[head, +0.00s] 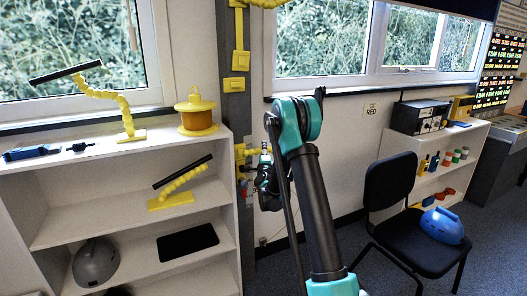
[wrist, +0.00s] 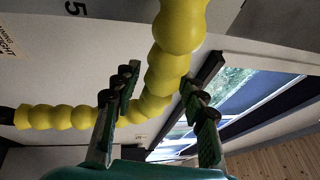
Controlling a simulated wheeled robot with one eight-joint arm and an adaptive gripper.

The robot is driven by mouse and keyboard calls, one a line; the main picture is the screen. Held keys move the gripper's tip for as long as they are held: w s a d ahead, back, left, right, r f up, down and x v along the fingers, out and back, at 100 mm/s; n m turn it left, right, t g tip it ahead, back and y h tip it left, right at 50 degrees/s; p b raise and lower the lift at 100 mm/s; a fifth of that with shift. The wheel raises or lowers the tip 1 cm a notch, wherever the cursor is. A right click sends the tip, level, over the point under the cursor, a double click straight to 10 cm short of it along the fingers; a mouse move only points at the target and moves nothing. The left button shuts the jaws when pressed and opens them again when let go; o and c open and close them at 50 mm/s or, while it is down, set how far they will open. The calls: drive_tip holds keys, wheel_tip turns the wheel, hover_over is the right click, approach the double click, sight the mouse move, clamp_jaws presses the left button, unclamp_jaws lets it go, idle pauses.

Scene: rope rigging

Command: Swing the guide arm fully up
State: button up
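A yellow arm of rounded beads (wrist: 165,72), which I take to be the guide arm, crosses the wrist view. It comes down from the top, passes between my fingers and bends away to the left, ending in a dark tip. My gripper (wrist: 160,90) is open around it, fingers apart on both sides. A gap shows at the left finger; whether the right finger touches is unclear. In the head view my gripper (head: 268,182) is beside the grey post, partly behind my own arm. Yellow parts (head: 242,152) show on the post there; most of them are hidden.
A white shelf (head: 130,228) at left holds two other yellow beaded arms with black bars (head: 118,100) (head: 178,186) and a yellow pot (head: 196,115). Yellow boxes (head: 235,85) sit on the post (head: 232,110). A black chair (head: 390,185) with a blue case stands at right.

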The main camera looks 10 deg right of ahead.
clamp_jaws()
